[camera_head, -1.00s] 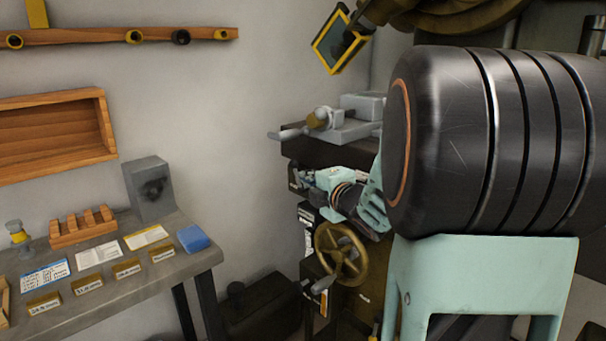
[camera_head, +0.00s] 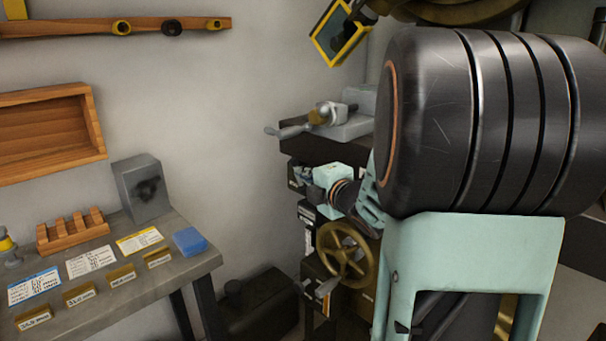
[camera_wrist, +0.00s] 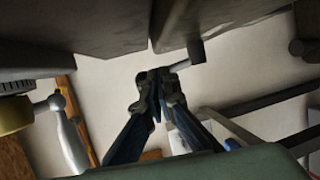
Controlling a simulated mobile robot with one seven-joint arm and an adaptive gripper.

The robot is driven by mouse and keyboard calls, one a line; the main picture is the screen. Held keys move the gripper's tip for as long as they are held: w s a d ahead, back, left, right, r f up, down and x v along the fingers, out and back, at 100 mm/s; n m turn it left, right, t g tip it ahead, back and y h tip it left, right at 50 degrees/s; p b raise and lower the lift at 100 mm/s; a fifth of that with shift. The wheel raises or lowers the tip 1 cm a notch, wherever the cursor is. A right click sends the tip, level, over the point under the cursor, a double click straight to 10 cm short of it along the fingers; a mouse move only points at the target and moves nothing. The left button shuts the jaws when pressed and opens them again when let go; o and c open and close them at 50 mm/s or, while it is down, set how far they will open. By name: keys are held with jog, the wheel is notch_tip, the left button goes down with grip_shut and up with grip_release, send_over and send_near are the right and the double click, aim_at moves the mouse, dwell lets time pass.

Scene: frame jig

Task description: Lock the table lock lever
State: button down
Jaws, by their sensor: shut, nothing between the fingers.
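My gripper (camera_wrist: 160,80) shows in the wrist view with its two fingers closed together and nothing between them. A short dark lever with a cylindrical end (camera_wrist: 195,53), likely the table lock lever, sticks out below the dark machine table, right beside the fingertips. I cannot tell whether the fingertips touch it. In the head view my gripper (camera_head: 303,176) is small and partly hidden by my wrist, under the front of the machine table (camera_head: 310,144). The lever cannot be made out in the head view.
A vise (camera_head: 345,124) with a handle sits on the machine table. A brass handwheel (camera_head: 346,253) is below my wrist. A workbench (camera_head: 190,262) with labels, a wooden rack and a blue block (camera_head: 189,241) stands left. A yellow-framed screen (camera_head: 340,35) hangs above.

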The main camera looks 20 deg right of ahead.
jog(key=shift+r, duration=0.15)
jog(key=shift+w+g+p, duration=0.15)
jog(key=shift+g+p, duration=0.15)
jog(key=shift+p, duration=0.4)
jog(key=shift+a, duration=0.1)
